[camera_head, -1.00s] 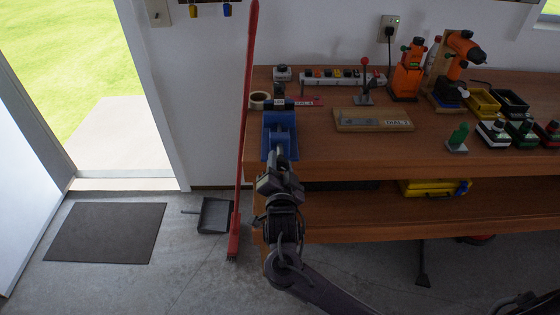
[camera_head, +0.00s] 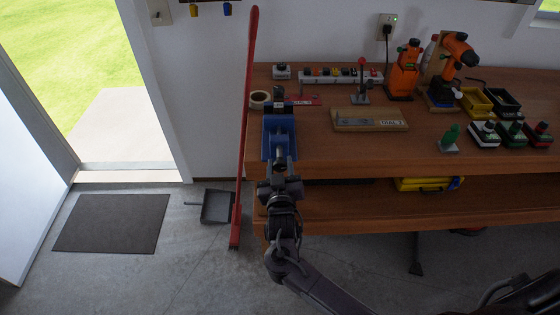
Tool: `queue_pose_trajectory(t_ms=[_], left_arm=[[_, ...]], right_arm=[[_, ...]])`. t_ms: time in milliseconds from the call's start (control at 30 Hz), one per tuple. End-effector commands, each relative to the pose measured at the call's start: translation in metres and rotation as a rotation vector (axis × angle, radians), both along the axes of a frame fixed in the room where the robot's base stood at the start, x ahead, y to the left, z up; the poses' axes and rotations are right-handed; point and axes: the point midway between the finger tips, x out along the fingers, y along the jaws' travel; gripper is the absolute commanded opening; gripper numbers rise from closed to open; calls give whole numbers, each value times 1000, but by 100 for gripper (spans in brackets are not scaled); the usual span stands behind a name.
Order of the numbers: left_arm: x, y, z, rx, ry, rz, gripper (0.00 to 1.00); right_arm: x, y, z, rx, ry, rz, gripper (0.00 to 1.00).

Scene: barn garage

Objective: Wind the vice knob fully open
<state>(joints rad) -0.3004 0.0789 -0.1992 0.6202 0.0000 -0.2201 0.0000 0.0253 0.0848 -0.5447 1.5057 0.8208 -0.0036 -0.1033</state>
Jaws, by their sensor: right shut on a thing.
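The blue vice (camera_head: 279,128) is at the left end of the wooden workbench, near its front edge. Its metal screw (camera_head: 280,157) points toward me. My right gripper (camera_head: 280,178) is at the front end of this screw, shut on the vice knob. The gripper covers most of the knob, so I cannot see how it is turned. The opening between the vice jaws is too small to judge from here. My left gripper is not in view.
A red broom (camera_head: 244,130) leans close to the left of the vice. A dustpan (camera_head: 217,207) lies on the floor.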

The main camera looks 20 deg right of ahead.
Motion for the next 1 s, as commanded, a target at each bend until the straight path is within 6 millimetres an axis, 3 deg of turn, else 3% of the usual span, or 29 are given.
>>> queue_pose_trajectory(t_ms=[600,1000], left_arm=[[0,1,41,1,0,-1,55],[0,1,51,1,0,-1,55]], right_arm=[[0,0,3,-529,151,-1,14],[0,0,2,-707,202,0,14]])
